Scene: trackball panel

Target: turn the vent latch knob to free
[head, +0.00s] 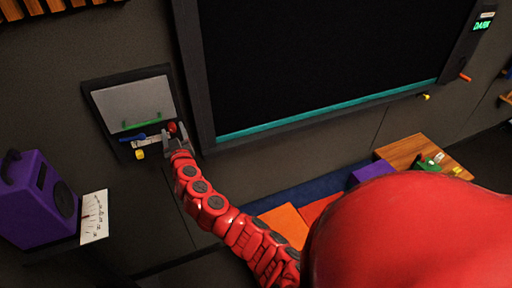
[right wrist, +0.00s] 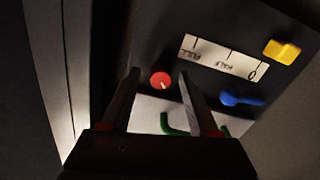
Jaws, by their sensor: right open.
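A red round knob (right wrist: 161,81) with a short white mark sits on the dark wall panel, at the panel's lower right in the head view (head: 172,127). No "free" marking is readable, and I cannot tell by a label that this is the vent latch knob. My right gripper (head: 175,130) is open at this knob. In the right wrist view its two fingers (right wrist: 159,74) stand apart, one on each side of the knob, with gaps showing. Whether the fingertips reach past the knob's face is unclear. My left gripper is not in view.
The panel has a grey flap (head: 135,103) with a green handle (head: 142,122), a blue lever (right wrist: 242,99), a yellow knob (right wrist: 281,49) and a white scale (right wrist: 222,57). A large dark screen (head: 320,60) is right of it. A purple box (head: 38,200) stands lower left.

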